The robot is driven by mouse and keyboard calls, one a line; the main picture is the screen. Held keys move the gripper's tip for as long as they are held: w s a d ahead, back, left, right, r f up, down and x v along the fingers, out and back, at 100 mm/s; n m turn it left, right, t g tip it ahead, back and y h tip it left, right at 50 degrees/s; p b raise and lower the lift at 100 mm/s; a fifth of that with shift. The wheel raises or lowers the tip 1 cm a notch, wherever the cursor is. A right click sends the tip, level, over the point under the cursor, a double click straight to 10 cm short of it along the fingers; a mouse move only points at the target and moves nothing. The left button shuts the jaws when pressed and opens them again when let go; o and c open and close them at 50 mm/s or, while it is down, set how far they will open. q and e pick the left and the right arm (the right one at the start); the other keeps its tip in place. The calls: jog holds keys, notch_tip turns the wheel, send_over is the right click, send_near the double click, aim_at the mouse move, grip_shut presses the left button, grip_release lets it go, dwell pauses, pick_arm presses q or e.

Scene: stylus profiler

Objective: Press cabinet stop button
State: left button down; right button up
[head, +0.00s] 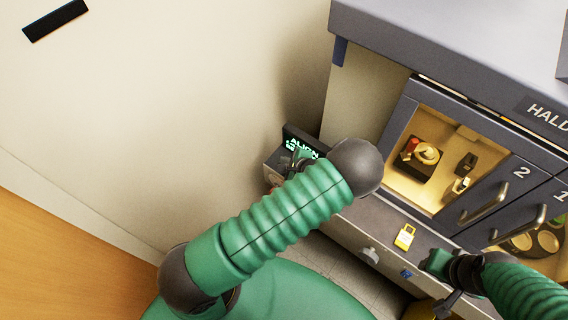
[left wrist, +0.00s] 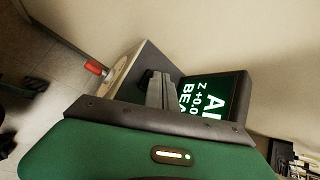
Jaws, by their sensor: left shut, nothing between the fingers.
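My left gripper (head: 300,158) is at a small grey box with a dark screen (head: 290,136) that shows green-white text, beside the cabinet's left side. In the left wrist view its fingers (left wrist: 160,90) are shut and empty, in front of the box and left of the screen (left wrist: 213,98). A red part (left wrist: 95,67) sticks out at the box's left side; I cannot tell whether it is the stop button. Contact with the box cannot be made out. My right gripper (head: 440,285) is low at the right, before the cabinet (head: 345,225); its fingers are unclear.
The cabinet has doors marked 2 (head: 490,190) and 1, with handles. A yellow tag (head: 404,237), a pale knob (head: 370,256) and a small blue part (head: 406,273) are on its lower front.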

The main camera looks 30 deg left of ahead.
pick_arm(q)
jog(key=shift+f, duration=0.15)
dwell(0.4)
jog(key=shift+r+p, duration=0.35)
jog(key=shift+r, duration=0.45)
notch_tip(320, 180, up, 5)
jog(key=p, duration=0.3)
dwell(1.8)
